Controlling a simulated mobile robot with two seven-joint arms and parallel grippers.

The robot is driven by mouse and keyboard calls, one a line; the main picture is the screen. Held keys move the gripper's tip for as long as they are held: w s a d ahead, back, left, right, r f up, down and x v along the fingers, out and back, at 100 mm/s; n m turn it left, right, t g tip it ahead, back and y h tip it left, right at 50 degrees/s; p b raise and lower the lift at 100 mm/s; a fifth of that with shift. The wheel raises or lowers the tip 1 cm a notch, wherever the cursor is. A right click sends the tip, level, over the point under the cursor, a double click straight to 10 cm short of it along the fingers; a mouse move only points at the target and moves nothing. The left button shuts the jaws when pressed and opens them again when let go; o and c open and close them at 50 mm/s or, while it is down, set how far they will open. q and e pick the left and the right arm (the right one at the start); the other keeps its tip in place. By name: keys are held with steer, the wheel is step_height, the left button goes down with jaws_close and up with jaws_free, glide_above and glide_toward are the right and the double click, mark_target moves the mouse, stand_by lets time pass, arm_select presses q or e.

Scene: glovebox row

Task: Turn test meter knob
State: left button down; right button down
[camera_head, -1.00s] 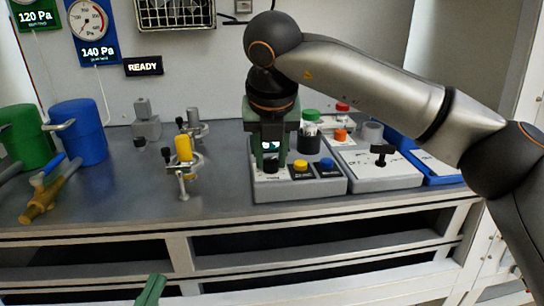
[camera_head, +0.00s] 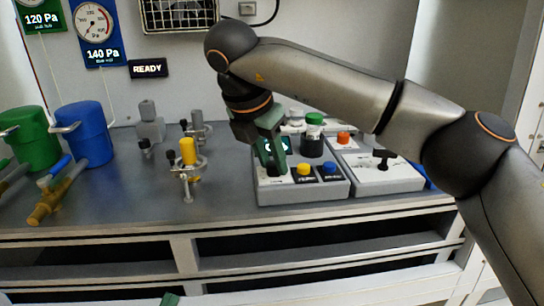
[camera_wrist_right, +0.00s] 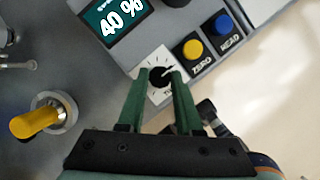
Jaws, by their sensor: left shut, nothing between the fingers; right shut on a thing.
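The test meter (camera_head: 304,190) is a grey box on the bench with a dark display, a yellow button and a blue button. In the right wrist view its display (camera_wrist_right: 115,22) reads 40 %. The black knob (camera_wrist_right: 160,77) sits on a white dial plate beside the yellow ZERO button (camera_wrist_right: 193,48) and the blue READ button (camera_wrist_right: 224,23). My right gripper (camera_wrist_right: 160,80) has its green fingers shut on the knob; it also shows in the head view (camera_head: 276,170). My left gripper (camera_head: 170,299) shows only as a green tip at the bottom edge, shut and empty.
A second grey box with a black handle (camera_head: 384,157) stands right of the meter. A yellow-topped clamp fixture (camera_head: 188,152) stands to its left. Blue (camera_head: 82,135) and green (camera_head: 25,138) canisters stand at the far left. Bare bench lies in front of the fixture.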

arm_select(q)
steer(key=shift+f, duration=0.1)
stand_by(0.3)
arm_select(e)
steer(key=c, duration=0.6)
jaws_free()
steer(key=shift+s+a+r, duration=0.1)
steer(key=shift+r, duration=0.4)
arm_select(q)
steer(key=s+f+n+g+y+p, duration=0.1)
steer(key=s+f+g, duration=0.2)
steer(key=f, duration=0.6)
steer(key=s+f+n+g+y+p, duration=0.1)
steer(key=s+f+g+p, duration=0.1)
steer(key=f+g, duration=0.3)
steer(key=shift+s+f+n+g+y, duration=0.35)
steer(key=shift+s+f, duration=0.3)
steer(key=shift+f, duration=1.6)
arm_select(e)
steer(key=shift+v, duration=5.7)
arm_select(q)
steer(key=shift+s+a, duration=0.1)
arm_select(e)
steer(key=shift+s, duration=0.1)
